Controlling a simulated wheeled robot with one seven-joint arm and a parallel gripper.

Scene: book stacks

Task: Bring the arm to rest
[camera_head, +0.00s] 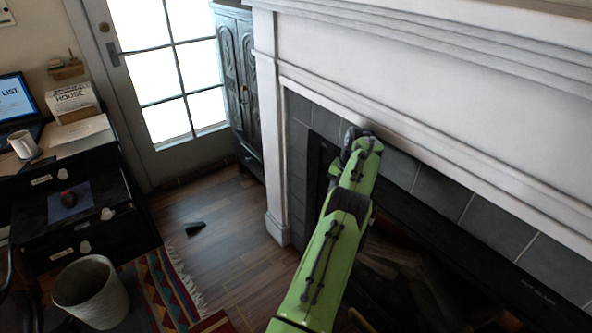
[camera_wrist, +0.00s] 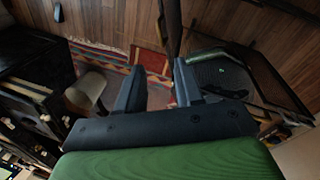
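My green arm reaches forward from the bottom of the head view, in front of the fireplace. My gripper, seen in the wrist view (camera_wrist: 158,82), has its two dark fingers apart with nothing between them. In the head view, the far end of the arm is close to the grey tiles of the fireplace surround (camera_head: 400,165). I cannot tell there whether it touches them. The fingers are not clearly visible in that view.
A white mantel (camera_head: 440,110) runs along the right. A black drawer unit (camera_head: 85,225), a pale waste bin (camera_head: 92,292) and a patterned rug (camera_head: 160,290) are at the left. A small dark wedge (camera_head: 195,228) lies on otherwise open wood floor before the glazed door (camera_head: 170,80).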

